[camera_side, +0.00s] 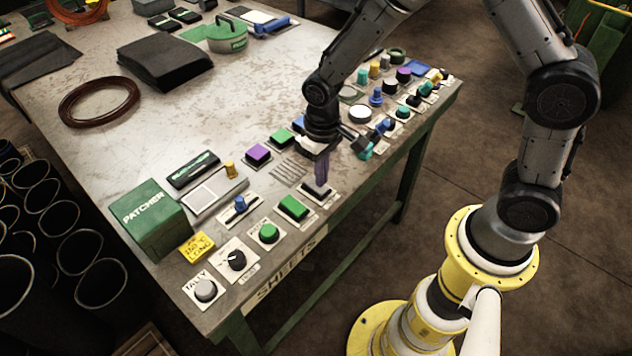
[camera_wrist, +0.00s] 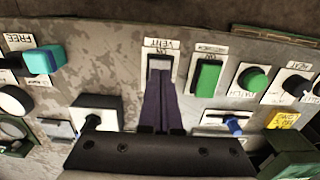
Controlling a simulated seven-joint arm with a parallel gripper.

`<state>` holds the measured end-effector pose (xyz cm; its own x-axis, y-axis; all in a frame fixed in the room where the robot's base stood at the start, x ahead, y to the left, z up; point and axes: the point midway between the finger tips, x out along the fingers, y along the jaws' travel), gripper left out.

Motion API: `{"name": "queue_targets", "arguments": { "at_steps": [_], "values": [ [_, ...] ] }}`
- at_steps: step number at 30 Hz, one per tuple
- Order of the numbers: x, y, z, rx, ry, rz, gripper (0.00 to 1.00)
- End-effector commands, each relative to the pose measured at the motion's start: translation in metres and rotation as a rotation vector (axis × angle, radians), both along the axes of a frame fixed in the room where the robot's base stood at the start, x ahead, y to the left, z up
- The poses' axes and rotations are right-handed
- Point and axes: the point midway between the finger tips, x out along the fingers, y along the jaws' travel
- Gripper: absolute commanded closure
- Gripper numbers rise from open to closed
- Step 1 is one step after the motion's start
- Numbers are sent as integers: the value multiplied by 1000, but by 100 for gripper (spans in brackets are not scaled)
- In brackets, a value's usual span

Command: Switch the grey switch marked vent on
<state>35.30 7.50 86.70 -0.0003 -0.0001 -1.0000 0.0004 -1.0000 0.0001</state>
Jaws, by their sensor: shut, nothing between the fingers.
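The grey switch (camera_wrist: 160,63) marked VENT sits on a white plate in the wrist view, with ON printed at the end of its plate beside the VENT label (camera_wrist: 161,44). In the side view its plate (camera_side: 330,196) lies near the table's front edge, mostly behind my fingers. My gripper (camera_side: 322,188) points down over it, purple fingers together and empty. In the wrist view the fingertips (camera_wrist: 160,76) overlap the lower part of the switch. I cannot tell whether they touch it, and its tilt is hidden.
A green rocker (camera_wrist: 207,77) and a round green button (camera_wrist: 252,79) stand to the right of the switch in the wrist view. A green PATCHER box (camera_side: 152,220) stands at the table's left front. Several knobs and buttons line the front edge.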

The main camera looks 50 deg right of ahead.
Motion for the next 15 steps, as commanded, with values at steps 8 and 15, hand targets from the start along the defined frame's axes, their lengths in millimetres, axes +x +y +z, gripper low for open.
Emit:
{"name": "queue_targets", "arguments": {
  "at_steps": [8,15],
  "values": [
    [1,0,21,1,-3,0,100],
    [1,0,38,1,-3,0,100]
  ]
}}
